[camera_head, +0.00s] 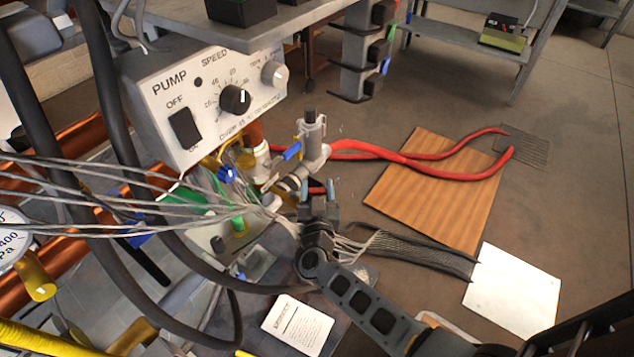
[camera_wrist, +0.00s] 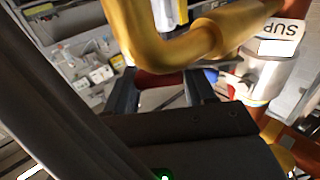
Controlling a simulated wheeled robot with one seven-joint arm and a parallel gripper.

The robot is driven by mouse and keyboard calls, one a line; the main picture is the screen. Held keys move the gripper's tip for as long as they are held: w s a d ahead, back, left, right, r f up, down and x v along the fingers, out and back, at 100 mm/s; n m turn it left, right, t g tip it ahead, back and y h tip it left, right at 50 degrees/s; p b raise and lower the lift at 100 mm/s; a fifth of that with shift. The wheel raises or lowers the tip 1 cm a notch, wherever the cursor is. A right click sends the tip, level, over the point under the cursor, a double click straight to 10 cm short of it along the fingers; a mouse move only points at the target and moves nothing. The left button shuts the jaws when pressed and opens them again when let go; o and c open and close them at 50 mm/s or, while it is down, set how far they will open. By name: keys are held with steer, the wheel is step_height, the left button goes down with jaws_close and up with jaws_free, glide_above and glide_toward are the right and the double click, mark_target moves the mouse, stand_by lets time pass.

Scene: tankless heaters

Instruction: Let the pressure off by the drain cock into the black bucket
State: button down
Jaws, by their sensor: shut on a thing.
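My gripper (camera_head: 318,188) is low in the middle of the head view, just below the grey valve body (camera_head: 312,135) with a blue lever (camera_head: 292,151). Its two fingertips stand on either side of a small red piece (camera_head: 317,191), and it is shut on this piece. In the wrist view, my gripper (camera_wrist: 162,88) has a red bar (camera_wrist: 160,79) showing between its fingers. A brass pipe (camera_wrist: 170,45) crosses just beyond them. I cannot tell for sure whether the red piece is the drain cock's handle. I cannot make out a black bucket in either view.
The pump box (camera_head: 205,103) with knobs is at the upper left. Grey wires and dark hoses crowd the left side. A white sheet (camera_head: 512,290) lies at lower right. The floor at right is mostly clear.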

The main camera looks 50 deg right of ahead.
steer(key=shift+s+a+f, duration=0.1)
steer(key=shift+a, duration=0.05)
steer(key=c, duration=0.8)
jaws_free()
steer(key=o, duration=0.3)
steer(key=shift+o, duration=0.2)
steer(key=p+v, duration=0.1)
steer(key=v, duration=0.6)
steer(key=shift+s+a, duration=0.25)
steer(key=shift+a, duration=0.05)
